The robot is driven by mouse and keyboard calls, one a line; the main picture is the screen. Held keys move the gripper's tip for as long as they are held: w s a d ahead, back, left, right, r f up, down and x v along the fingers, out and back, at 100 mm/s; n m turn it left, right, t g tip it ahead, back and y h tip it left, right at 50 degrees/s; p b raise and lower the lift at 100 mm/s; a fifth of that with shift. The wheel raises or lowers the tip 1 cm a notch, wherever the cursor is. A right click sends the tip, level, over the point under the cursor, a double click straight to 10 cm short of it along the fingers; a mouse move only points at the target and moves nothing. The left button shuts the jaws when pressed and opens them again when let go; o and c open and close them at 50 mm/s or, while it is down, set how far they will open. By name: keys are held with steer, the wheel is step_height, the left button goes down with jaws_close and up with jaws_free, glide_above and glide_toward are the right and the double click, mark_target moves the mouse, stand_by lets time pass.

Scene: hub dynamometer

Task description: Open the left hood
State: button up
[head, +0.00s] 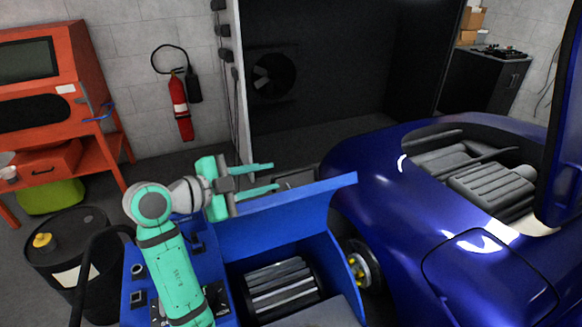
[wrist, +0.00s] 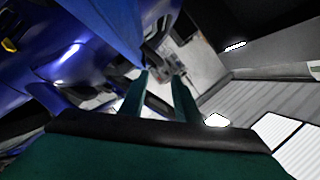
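The left hood (head: 285,220) is a blue panel on the blue dynamometer unit (head: 140,268). It stands raised and tilted, leaving the ribbed roller (head: 280,285) below it uncovered. My gripper (head: 274,177) is above and behind the hood's upper left edge, with its two teal fingers pointing right. The fingers are apart with nothing seen between them. In the wrist view my gripper (wrist: 163,75) also shows spread fingers. A blue panel (wrist: 110,22), likely the hood, is near the left fingertip there; whether they touch I cannot tell.
A blue car (head: 400,235) stands close on the right, with a wheel hub (head: 363,265) beside the unit. A black drum (head: 75,255) and an orange cabinet (head: 50,60) are at left. A fire extinguisher (head: 180,105) hangs on the back wall.

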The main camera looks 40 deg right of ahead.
mark_target(289, 173)
steer(key=x, duration=1)
steer(key=shift+s+d+f, duration=0.1)
steer(key=shift+d, duration=0.1)
jaws_close()
steer(key=shift+a, duration=0.1)
